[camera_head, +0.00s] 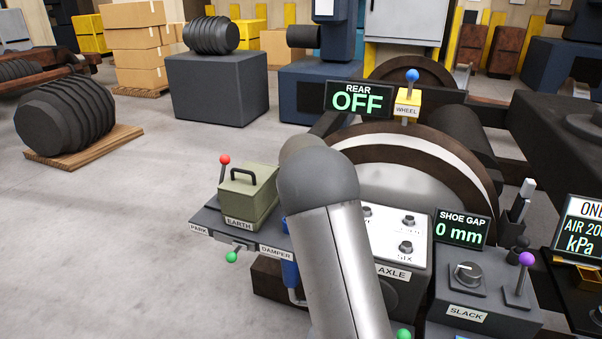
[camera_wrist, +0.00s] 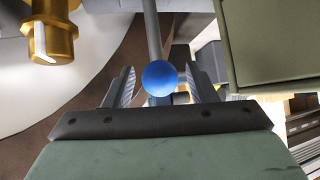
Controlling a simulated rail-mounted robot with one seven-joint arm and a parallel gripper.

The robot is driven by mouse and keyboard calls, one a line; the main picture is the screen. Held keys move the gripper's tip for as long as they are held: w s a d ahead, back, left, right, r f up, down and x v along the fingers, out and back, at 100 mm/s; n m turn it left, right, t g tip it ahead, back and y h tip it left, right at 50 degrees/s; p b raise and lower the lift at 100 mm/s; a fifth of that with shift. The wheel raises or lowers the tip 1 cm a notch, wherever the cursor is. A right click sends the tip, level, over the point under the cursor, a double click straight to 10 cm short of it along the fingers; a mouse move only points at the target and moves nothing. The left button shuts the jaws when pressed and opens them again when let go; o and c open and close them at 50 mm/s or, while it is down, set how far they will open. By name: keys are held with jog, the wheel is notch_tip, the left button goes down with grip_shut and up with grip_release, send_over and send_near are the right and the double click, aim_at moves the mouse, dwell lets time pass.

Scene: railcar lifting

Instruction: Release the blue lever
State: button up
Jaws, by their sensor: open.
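In the wrist view a blue ball knob (camera_wrist: 160,78) on a grey rod (camera_wrist: 152,28) stands between the two fingers of my gripper (camera_wrist: 160,73). My gripper is open, with a gap on each side of the ball. In the head view a blue-knobbed lever (camera_head: 412,76) stands upright on the yellow WHEEL box (camera_head: 407,104). My arm hides my gripper and part of the panel in the head view.
An olive EARTH box (camera_head: 247,196) with a red-knobbed lever (camera_head: 224,166) stands left of my arm. The wrist view shows a brass fitting (camera_wrist: 52,30) at upper left. A purple-knobbed lever (camera_head: 526,260) is at right. Open floor lies at left.

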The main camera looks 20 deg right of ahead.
jog(key=v, duration=1.7)
jog(key=shift+r, duration=0.1)
